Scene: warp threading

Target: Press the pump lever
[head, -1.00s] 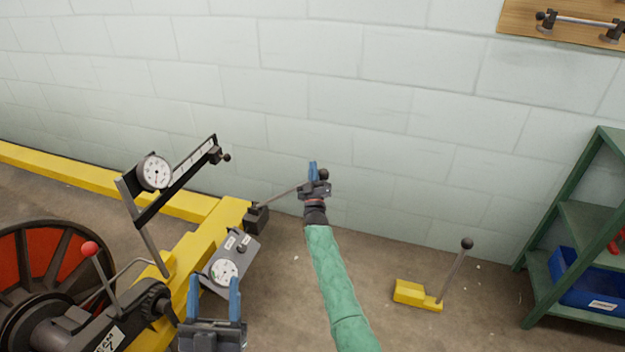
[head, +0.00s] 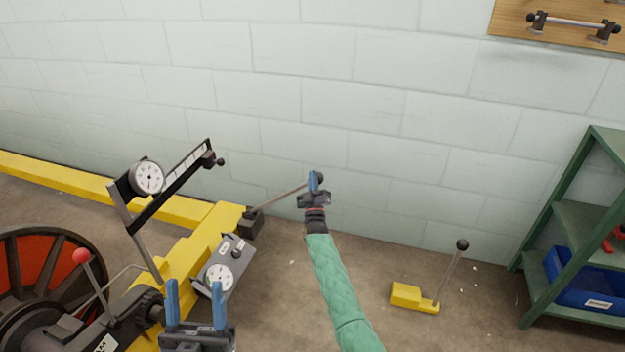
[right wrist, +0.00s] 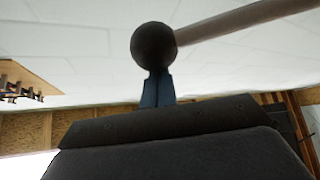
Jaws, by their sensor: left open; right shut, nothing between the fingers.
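A long grey lever (head: 281,197) slopes up to the right from a dark block (head: 250,224) at the end of the yellow frame. It ends in a black ball knob (head: 319,177), which also shows close up in the right wrist view (right wrist: 154,45). My right gripper (head: 313,184) is shut and empty, at the knob. In the right wrist view its closed fingers (right wrist: 157,88) end right at the ball; I cannot tell if they touch it. My left gripper (head: 196,302) is open and empty at the lower left, in front of the grey gauge box (head: 233,257).
A red-knobbed lever (head: 81,256) and a reel (head: 28,270) stand at the left, below a dial gauge (head: 148,177). A yellow floor base (head: 407,294) carries another ball-topped lever. A green shelf (head: 562,205) stands right. The pale wall (head: 380,90) is close behind.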

